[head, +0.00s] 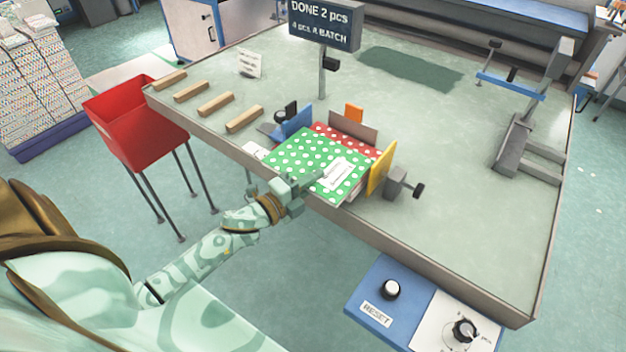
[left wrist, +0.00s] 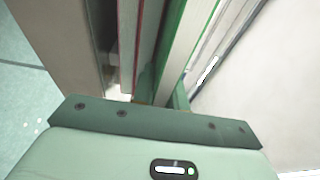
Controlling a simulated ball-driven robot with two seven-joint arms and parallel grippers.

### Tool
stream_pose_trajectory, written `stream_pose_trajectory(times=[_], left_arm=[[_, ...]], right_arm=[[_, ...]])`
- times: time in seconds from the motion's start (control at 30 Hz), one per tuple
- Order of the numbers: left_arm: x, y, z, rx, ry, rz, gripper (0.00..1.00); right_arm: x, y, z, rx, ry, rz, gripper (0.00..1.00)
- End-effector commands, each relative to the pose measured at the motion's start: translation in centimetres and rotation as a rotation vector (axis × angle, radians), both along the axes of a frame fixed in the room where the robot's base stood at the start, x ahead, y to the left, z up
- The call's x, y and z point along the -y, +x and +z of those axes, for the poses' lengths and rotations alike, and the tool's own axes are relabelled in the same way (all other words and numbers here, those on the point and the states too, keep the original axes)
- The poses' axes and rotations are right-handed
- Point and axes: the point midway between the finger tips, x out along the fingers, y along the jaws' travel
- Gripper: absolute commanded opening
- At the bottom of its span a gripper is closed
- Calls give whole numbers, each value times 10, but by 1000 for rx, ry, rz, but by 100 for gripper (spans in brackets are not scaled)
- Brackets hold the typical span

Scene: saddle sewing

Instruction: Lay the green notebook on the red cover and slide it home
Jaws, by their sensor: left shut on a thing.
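The green notebook (head: 292,152) with white dots and a white label lies over the red dotted cover (head: 350,141). A strip of the red cover shows beyond the notebook's far edge; the rest is hidden beneath it. My left gripper (head: 313,182) is shut on the notebook's near edge, just by the label. In the left wrist view the notebook's green edge (left wrist: 186,50) runs up from the jaws, with a thin red edge (left wrist: 138,40) beside it. I cannot tell whether notebook and cover touch. My right gripper is not in view.
A blue guide (head: 293,121), a brown back plate (head: 353,127) and a yellow guide (head: 382,168) stand around the stack. Wooden bars (head: 216,104) lie to the left on the table, past a red bin (head: 140,125).

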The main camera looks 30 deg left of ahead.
Motion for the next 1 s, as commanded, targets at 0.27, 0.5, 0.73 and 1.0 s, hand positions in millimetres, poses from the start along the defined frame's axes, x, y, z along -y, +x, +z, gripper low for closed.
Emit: stream_pose_trajectory(times=[0.27, 0.5, 0.73, 1.0], left_arm=[[0, 0, -1, 2, -1, 0, 28], [0, 0, -2, 1, 0, 0, 40], [0, 0, -5, -1, -1, 0, 40], [0, -7, -6, 0, -1, -1, 40]], right_arm=[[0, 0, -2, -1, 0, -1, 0], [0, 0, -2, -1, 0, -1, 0], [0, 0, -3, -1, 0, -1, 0], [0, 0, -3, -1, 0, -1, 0]])
